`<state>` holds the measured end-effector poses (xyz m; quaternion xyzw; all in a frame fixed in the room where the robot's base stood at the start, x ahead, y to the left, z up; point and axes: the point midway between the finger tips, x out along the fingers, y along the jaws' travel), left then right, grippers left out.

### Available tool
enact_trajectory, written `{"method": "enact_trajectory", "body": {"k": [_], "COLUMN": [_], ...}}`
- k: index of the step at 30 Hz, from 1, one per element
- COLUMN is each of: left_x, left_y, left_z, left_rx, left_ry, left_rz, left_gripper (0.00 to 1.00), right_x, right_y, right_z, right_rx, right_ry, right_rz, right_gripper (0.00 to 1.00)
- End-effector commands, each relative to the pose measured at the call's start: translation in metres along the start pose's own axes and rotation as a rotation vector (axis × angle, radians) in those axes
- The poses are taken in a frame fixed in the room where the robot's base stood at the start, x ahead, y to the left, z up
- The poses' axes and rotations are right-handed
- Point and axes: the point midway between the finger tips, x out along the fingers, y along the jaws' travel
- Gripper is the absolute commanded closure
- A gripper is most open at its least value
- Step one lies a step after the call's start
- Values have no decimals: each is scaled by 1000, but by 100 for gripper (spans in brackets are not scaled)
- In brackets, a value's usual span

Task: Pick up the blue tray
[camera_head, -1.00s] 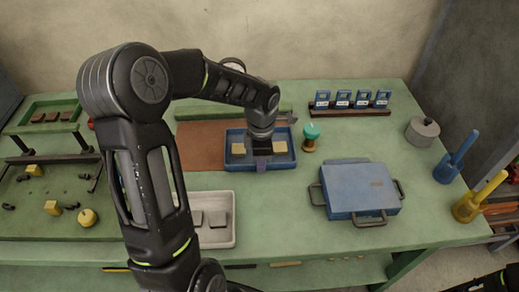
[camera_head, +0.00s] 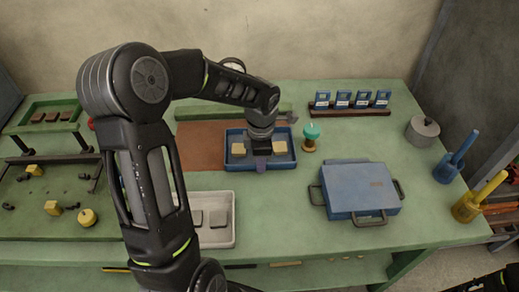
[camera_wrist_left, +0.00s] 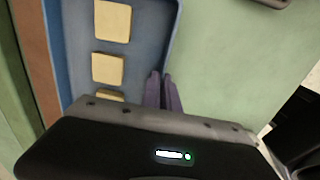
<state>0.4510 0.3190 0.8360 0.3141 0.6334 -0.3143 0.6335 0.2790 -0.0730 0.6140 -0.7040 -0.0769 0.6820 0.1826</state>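The blue tray (camera_head: 292,160) lies on the green table near the back middle, with several tan blocks (camera_head: 238,149) in it. It also shows in the left wrist view (camera_wrist_left: 72,60), with blocks in a row (camera_wrist_left: 108,68). My left gripper (camera_head: 261,165) reaches down over the tray's front side. In the left wrist view its purple fingers (camera_wrist_left: 163,92) are close together at the tray's wall, one on each side, and look shut on it. The gripper body hides part of the tray.
A white tray (camera_head: 232,240) with grey pieces stands in front. A blue case with handles (camera_head: 360,188) is to the right. A green-topped spool (camera_head: 311,137) stands close to the tray's right side. A brown mat (camera_head: 200,145) lies to its left.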

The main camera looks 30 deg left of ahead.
Motion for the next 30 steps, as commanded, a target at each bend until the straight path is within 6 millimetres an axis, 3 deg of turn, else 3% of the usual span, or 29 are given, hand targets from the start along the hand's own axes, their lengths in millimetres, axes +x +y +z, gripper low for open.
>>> {"method": "enact_trajectory", "body": {"k": [11,24,30], "left_x": [-12,-88,-101], "left_y": [1,1,0], "left_z": [0,1,0], "left_rx": [-1,0,0], "left_ry": [-1,-2,0], "left_rz": [4,5,2], "left_gripper": [100,100,100], "right_x": [1,8,8], "right_y": [0,3,3], "right_z": [0,0,0], "right_rx": [0,0,0], "right_ry": [0,1,1], "right_rz": [0,0,0], "right_gripper": [64,64,64]}}
